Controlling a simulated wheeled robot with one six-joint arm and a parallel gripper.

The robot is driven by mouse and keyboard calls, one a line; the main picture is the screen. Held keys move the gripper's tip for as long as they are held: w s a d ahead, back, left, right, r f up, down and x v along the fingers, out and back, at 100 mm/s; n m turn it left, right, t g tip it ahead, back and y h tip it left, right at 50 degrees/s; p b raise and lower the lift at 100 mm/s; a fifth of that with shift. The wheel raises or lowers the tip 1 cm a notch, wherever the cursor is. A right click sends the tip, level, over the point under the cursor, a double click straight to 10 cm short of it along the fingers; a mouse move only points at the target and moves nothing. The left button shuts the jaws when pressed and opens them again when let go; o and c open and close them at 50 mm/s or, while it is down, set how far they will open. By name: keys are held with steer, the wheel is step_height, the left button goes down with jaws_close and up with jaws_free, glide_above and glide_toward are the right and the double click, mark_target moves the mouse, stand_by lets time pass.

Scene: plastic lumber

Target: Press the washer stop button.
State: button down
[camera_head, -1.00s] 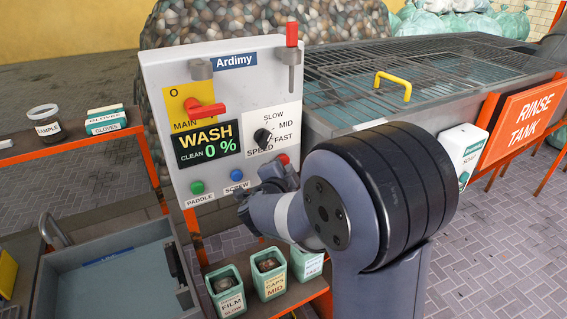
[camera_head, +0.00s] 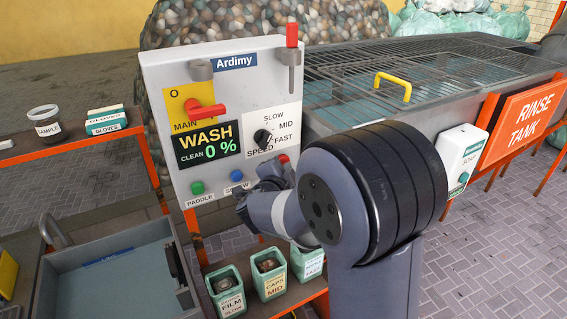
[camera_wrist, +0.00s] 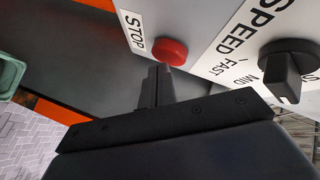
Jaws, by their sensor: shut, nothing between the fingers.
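The red round stop button (camera_wrist: 170,51) sits beside its white STOP label (camera_wrist: 134,31) in the wrist view. In the head view its red top (camera_head: 284,158) shows at the panel's lower right, partly behind my gripper. My gripper (camera_wrist: 158,72) is shut and empty. Its fingertips are very close to the button's lower edge in the wrist view; I cannot tell whether they touch it. In the head view my gripper (camera_head: 274,172) is in front of the panel's lower right, mostly hidden by my arm.
The grey control panel (camera_head: 220,72) also carries a black speed knob (camera_head: 263,138), a red main switch (camera_head: 206,109), a green paddle button (camera_head: 197,188) and a blue screw button (camera_head: 236,175). Labelled bins (camera_head: 268,283) stand below. A grated rinse tank (camera_head: 340,115) is at the right.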

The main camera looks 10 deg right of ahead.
steer(key=shift+w+a, duration=0.15)
steer(key=shift+w, duration=0.25)
stand_by(0.8)
steer(key=shift+s, duration=0.1)
steer(key=shift+s+d, duration=0.3)
steer(key=shift+s, duration=0.45)
steer(key=shift+s+d+b, duration=0.15)
steer(key=shift+s+d, duration=0.1)
steer(key=shift+s, duration=0.55)
steer(key=shift+s+d+b, duration=0.15)
steer(key=shift+s+d, duration=0.1)
steer(key=shift+s, duration=0.55)
steer(key=shift+s+d+b, duration=0.15)
steer(key=shift+s+d, duration=0.1)
steer(key=shift+s, duration=0.55)
steer(key=shift+w, duration=0.1)
steer(key=s, duration=0.2)
steer(key=s+d, duration=0.1)
steer(key=shift+s+d, duration=0.1)
steer(key=shift+s, duration=0.3)
steer(key=shift+w, duration=0.15)
